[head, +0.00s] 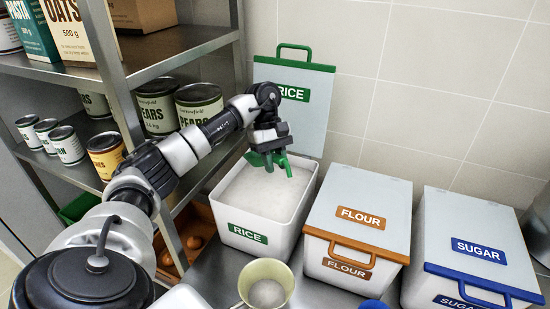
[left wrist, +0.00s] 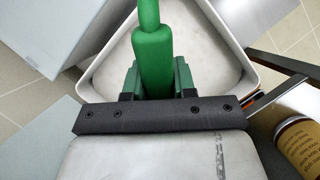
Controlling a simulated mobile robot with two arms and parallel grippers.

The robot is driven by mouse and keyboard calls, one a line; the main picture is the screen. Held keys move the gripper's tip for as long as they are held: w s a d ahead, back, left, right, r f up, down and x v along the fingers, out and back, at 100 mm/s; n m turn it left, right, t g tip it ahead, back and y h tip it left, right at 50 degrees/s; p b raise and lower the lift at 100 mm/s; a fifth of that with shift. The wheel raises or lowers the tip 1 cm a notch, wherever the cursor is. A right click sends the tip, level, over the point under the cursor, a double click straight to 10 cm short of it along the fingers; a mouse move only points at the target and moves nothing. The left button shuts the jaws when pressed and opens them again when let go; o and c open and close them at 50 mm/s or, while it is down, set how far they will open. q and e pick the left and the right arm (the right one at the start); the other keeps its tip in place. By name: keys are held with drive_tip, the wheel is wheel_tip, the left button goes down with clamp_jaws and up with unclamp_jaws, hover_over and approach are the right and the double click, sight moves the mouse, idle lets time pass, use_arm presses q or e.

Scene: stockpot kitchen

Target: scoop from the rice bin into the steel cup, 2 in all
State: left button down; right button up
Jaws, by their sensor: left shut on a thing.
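The rice bin (head: 262,238) is white with a green RICE label and is filled with white rice (head: 262,192). Its lid (head: 305,98) stands open behind it. My left gripper (head: 268,146) is above the rice near the bin's back, shut on a green scoop (head: 285,162). The scoop's green handle (left wrist: 152,60) also shows in the left wrist view, with the bin's rim (left wrist: 238,70) around it. Whether the scoop touches the rice or holds any is unclear. A cream-looking cup (head: 284,268) with pale contents stands in front of the bin. No other cup shows clearly. My right gripper is out of view.
A closed flour bin (head: 355,205) and a closed sugar bin (head: 470,230) stand to the right of the rice bin. A metal shelf (head: 165,52) with cans and boxes is at the left, close to my arm. A tiled wall (head: 450,80) is behind.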

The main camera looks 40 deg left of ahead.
sight(280, 156)
use_arm(q)
wheel_tip(280, 156, down, 8)
drive_tip(key=b, duration=0.6)
drive_tip(key=shift+f, duration=0.2)
drive_tip(key=shift+r, duration=0.1)
idle(1.4)
drive_tip(key=shift+r, duration=7.05)
drive_tip(key=shift+d, duration=0.1)
drive_tip(key=f+y, duration=0.1)
drive_tip(key=d+f+t+y, duration=0.1)
drive_tip(key=y, duration=0.1)
drive_tip(key=shift+s+d+f, duration=0.1)
drive_tip(key=shift+d+f, duration=0.1)
drive_tip(key=shift+s+d+f+t+y, duration=0.1)
drive_tip(key=shift+d+f+t+y, duration=0.1)
drive_tip(key=shift+f+t+y, duration=0.4)
